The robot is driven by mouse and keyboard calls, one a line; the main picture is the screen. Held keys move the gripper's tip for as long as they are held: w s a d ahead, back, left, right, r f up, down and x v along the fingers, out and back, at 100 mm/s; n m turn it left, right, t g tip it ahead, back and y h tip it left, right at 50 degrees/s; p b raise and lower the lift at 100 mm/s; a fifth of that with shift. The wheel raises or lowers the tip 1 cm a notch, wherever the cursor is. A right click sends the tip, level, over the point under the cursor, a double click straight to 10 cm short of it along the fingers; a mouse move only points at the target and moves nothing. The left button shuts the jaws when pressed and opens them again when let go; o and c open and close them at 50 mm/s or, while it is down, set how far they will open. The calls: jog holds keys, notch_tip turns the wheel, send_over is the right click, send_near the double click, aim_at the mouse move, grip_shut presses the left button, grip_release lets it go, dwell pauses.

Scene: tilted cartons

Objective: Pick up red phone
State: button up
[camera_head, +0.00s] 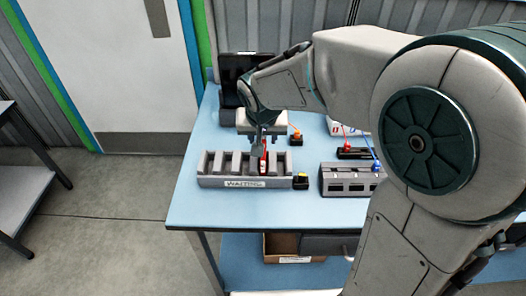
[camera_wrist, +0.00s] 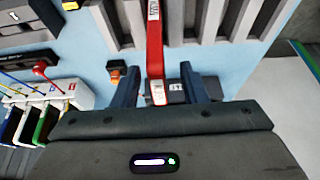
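The red phone (camera_head: 264,163) stands on edge in a slot of the grey rack labelled "WAITING" (camera_head: 212,182). In the wrist view the red phone (camera_wrist: 155,40) is a narrow red strip with white labels, running from the rack's slots (camera_wrist: 213,20) down between my fingers. My gripper (camera_head: 264,145) is right over the rack, pointing down. In the wrist view my gripper (camera_wrist: 160,85) has its two dark fingers apart, one on each side of the red phone, with a gap visible. A dark piece with a white label (camera_wrist: 176,89) shows beside the phone. The phone's lower part is hidden.
A second grey slotted unit (camera_head: 348,180) stands to the right, with a small black box with a yellow top (camera_head: 301,181) between. An orange-topped box (camera_head: 295,137) and a black screen (camera_head: 240,75) are behind. The blue table (camera_head: 200,212) is clear along its front edge.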

jog(key=shift+x, duration=1.55)
jog(key=shift+d, duration=0.1)
grip_shut()
jog(key=shift+r, duration=0.1)
notch_tip(320, 180, up, 10)
jog(key=shift+r+p, duration=0.3)
jog(key=shift+r, duration=0.5)
jog(key=shift+r+p, duration=1.65)
jog(key=shift+r, duration=0.75)
